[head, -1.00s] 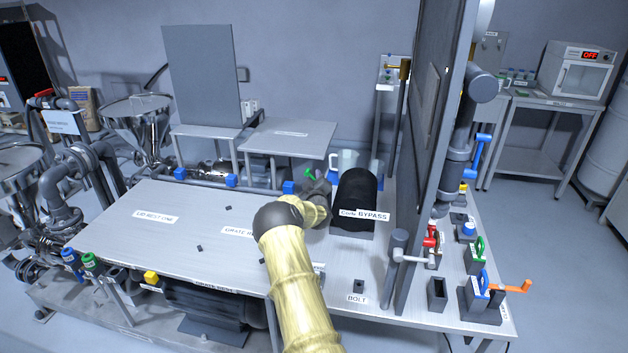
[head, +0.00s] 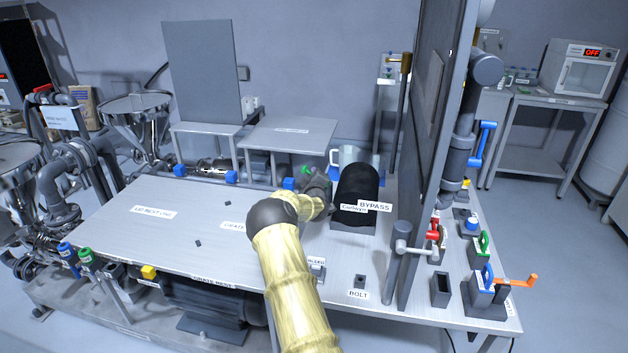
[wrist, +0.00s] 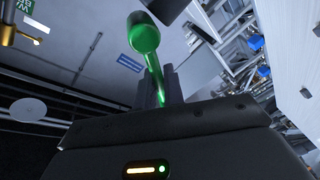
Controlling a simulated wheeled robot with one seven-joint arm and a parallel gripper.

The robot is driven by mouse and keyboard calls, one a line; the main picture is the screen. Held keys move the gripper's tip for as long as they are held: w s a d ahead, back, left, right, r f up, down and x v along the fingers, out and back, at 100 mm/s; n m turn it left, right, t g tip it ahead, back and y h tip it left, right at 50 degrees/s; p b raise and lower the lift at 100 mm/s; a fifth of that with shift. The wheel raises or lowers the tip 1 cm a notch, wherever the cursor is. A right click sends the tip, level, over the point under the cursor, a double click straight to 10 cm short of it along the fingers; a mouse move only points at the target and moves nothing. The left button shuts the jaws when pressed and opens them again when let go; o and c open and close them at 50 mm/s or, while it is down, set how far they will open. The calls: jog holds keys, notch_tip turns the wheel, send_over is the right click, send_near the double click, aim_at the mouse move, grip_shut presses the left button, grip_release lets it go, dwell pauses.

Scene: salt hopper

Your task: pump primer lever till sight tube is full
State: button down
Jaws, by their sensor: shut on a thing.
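A green lever with a round knob (wrist: 145,36) stands up between the fingers of my gripper (wrist: 160,86) in the wrist view. I take it to be the primer lever. The jaws are shut on its thin stem, below the knob. In the head view my gripper (head: 318,183) is at the back of the bench, left of a black cylinder. Only a small green bit of the lever (head: 306,170) shows there, and my arm and gripper hide its base. I cannot pick out the sight tube or its level for certain.
The black cylinder (head: 358,190) with a BYPASS label stands close right of my gripper. A clear jug (head: 352,157) is behind it. A tall dark panel (head: 428,160) rises further right. A low grey table (head: 290,133) stands behind. The bench top (head: 190,235) at left is mostly clear.

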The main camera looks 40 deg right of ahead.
jog(key=shift+w+a+f+n+g+b, duration=0.2)
jog(key=shift+f+n+g+b, duration=0.45)
jog(key=shift+n+b, duration=0.8)
jog(key=shift+w+a+f+n+g+b, duration=0.15)
jog(key=shift+f+n+g+b, duration=0.2)
jog(key=shift+f+n+b, duration=0.8)
jog(key=shift+r+b, duration=0.3)
jog(key=shift+b, duration=0.1)
jog(key=c, duration=1.5)
grip_release()
jog(key=shift+c, duration=0.2)
jog(key=shift+s+a, duration=0.1)
jog(key=b+v, duration=0.2)
jog(key=v, duration=1.5)
jog(key=shift+s, duration=0.15)
jog(key=shift+r, duration=0.15)
